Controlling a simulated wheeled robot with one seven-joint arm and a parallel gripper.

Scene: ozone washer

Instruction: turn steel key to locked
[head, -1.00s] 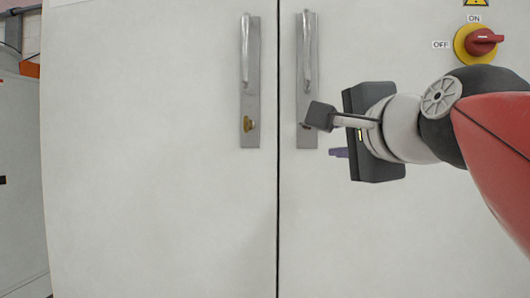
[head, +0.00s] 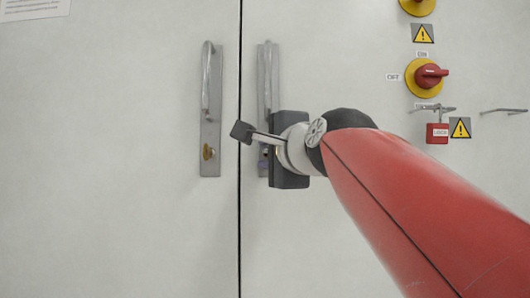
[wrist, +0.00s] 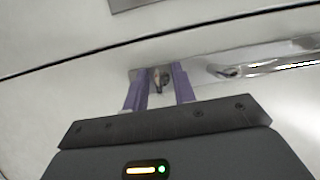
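The steel key (wrist: 163,79) shows in the wrist view at the end of the right door's handle plate (wrist: 205,68). It looks small and dark, and its exact angle is hard to tell. My gripper (wrist: 158,70) is open, with its two purple fingers on either side of the key and a gap between them. In the head view my gripper (head: 263,160) is at the lower end of the right handle plate (head: 268,75). The steel key is hidden there behind my gripper and wrist.
A brass key or lock (head: 208,152) is on the left door's handle plate (head: 210,125). A red rotary switch (head: 428,77) and a red padlock (head: 437,133) are on the right door. The cabinet doors are closed, with clear flat surface below the handles.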

